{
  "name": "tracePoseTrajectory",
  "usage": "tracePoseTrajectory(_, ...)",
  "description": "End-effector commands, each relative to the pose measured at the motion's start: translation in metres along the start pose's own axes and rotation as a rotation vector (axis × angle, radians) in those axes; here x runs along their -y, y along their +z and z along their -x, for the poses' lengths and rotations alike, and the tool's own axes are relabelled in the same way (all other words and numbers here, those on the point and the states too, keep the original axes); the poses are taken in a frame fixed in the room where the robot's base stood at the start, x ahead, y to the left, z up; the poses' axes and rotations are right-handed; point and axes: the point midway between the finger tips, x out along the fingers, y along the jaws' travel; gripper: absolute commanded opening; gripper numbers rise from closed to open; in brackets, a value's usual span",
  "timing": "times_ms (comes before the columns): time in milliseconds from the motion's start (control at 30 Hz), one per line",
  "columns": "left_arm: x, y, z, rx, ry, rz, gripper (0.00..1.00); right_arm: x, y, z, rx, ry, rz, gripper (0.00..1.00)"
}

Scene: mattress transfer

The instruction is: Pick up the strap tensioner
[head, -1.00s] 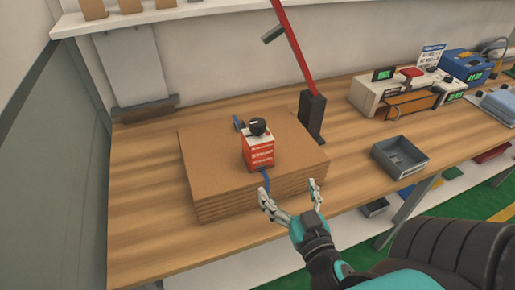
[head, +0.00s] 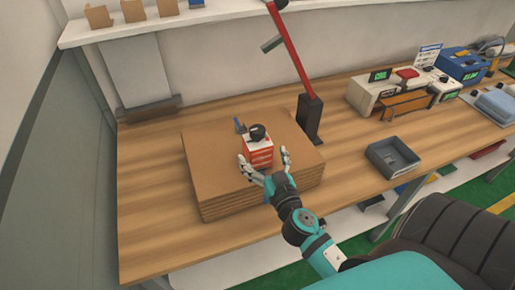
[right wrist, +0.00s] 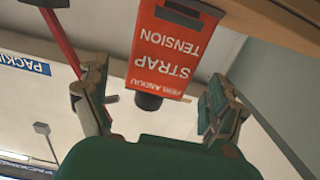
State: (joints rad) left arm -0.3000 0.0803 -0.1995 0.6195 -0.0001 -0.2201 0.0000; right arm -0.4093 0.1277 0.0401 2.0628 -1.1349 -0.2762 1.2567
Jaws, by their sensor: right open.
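The strap tensioner (head: 259,153) is a red and white box with a black knob on top and a blue part behind it. It stands upright on a stack of flat brown cardboard (head: 213,175) on the wooden bench. In the right wrist view its red face (right wrist: 172,50), lettered "STRAP TENSION", shows upside down. My right gripper (head: 266,166) is open at the near side of the tensioner, one finger to each side. In the right wrist view the spread fingers (right wrist: 155,100) flank the box with gaps on both sides. My left gripper is out of view.
A red post on a black base (head: 310,118) stands close behind the stack to the right. A grey tray (head: 393,157) lies on the bench at right, with white and blue devices (head: 410,92) behind. The wooden bench (head: 150,200) is bare left of the stack.

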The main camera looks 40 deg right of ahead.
Motion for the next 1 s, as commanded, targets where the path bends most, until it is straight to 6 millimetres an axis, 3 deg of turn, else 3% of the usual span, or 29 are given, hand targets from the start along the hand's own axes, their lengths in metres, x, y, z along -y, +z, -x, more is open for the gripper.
tracePoseTrajectory(300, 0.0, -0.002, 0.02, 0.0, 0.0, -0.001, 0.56, -0.001, 0.002, -0.044, -0.002, 0.0, 0.001, 0.94)
tracePoseTrajectory(600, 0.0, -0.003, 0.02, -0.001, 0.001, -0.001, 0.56, -0.001, 0.005, -0.048, 0.0, 0.0, -0.001, 0.94)
tracePoseTrajectory(1000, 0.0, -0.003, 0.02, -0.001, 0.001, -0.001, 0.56, -0.001, 0.005, -0.048, 0.0, 0.0, -0.001, 0.43)
